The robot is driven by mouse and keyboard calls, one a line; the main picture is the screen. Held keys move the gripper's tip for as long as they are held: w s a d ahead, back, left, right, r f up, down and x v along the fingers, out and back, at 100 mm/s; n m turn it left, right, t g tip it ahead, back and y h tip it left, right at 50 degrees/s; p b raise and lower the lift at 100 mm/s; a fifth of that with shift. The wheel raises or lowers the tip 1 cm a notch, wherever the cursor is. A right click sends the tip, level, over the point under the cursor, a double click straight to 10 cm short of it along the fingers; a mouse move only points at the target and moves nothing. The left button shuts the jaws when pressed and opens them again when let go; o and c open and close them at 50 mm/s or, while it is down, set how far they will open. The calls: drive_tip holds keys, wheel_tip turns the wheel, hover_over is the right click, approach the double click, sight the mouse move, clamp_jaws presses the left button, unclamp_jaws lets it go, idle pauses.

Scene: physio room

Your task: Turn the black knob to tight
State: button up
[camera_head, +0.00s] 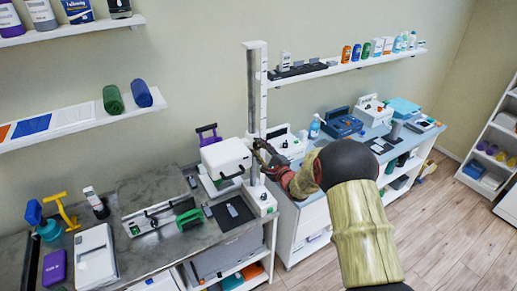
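My arm reaches in from the lower right, and my gripper (262,158) is at a tall pale upright post (256,85) on the counter. The gripper is small and dark here, beside or against the post's lower part. I cannot tell whether it touches the post or whether its fingers are open or shut. I cannot make out the black knob for certain; dark parts near the gripper blend together, and the gripper may hide it. The post's white base (261,203) stands at the counter's front edge.
A white boxy device (225,158) stands just left of the post. A black pad with a grey handset (233,210) lies in front of it. Wall shelves (352,68) hang above. Open floor (450,225) lies right.

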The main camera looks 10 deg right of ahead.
drive_tip(key=o, duration=0.3)
drive_tip(key=shift+o, duration=0.2)
drive_tip(key=v, duration=1.2)
drive_tip(key=shift+r, duration=0.1)
